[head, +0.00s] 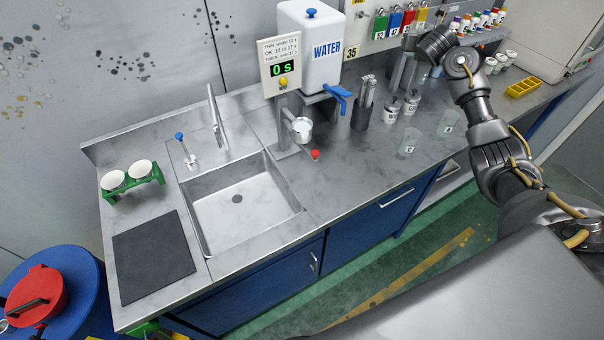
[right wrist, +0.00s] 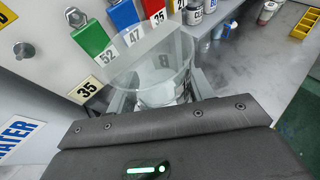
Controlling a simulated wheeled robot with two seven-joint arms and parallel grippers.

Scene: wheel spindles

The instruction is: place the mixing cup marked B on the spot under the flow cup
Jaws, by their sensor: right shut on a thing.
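A clear mixing cup (right wrist: 155,75) fills the middle of the right wrist view, with a mark that reads like B on its wall. My right gripper (head: 404,74) is shut on this cup, at the back of the counter below the coloured tags; in the head view the arm and fingers mostly hide the cup. The silver flow cup (head: 302,127) hangs on a stand left of the blue tap, well to the left of my right gripper. I cannot make out a marked spot beneath it. My left gripper is not in view.
Two other clear cups (head: 409,143) (head: 448,123) stand on the counter between the flow cup and my right arm. Small lidded jars (head: 391,109) and a dark tool holder (head: 362,115) stand behind them. A red-tipped part (head: 315,155) juts near the flow cup. The sink (head: 240,205) lies left.

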